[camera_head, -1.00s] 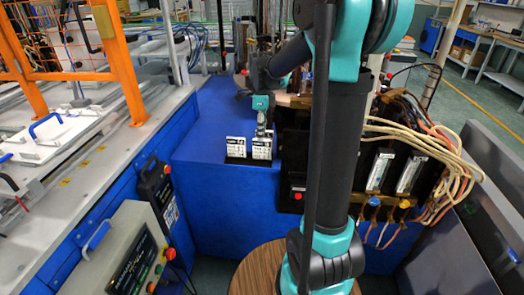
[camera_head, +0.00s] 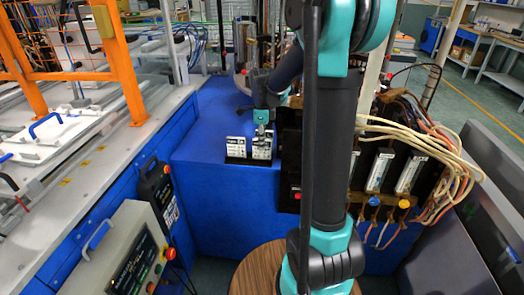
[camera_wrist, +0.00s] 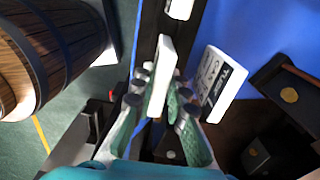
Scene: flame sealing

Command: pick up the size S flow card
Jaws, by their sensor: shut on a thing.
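Two white flow cards stand side by side at a black holder on the blue bench in the head view. The left card (camera_head: 236,147) is free. The right card (camera_head: 262,151) is under my gripper (camera_head: 263,138), which comes down from above onto its top edge. In the wrist view, my gripper (camera_wrist: 160,108) is shut on a white card (camera_wrist: 160,72), seen nearly edge-on. The other card (camera_wrist: 222,83) stands apart to the right with black print. The size marks are too small to read, so I cannot tell which card is S.
The blue bench top (camera_head: 208,128) is clear left of the cards. Dark equipment with hoses and gauges (camera_head: 380,170) stands close on the right. A round wooden top (camera_head: 258,270) is in front. A control box (camera_head: 135,250) stands at the left front.

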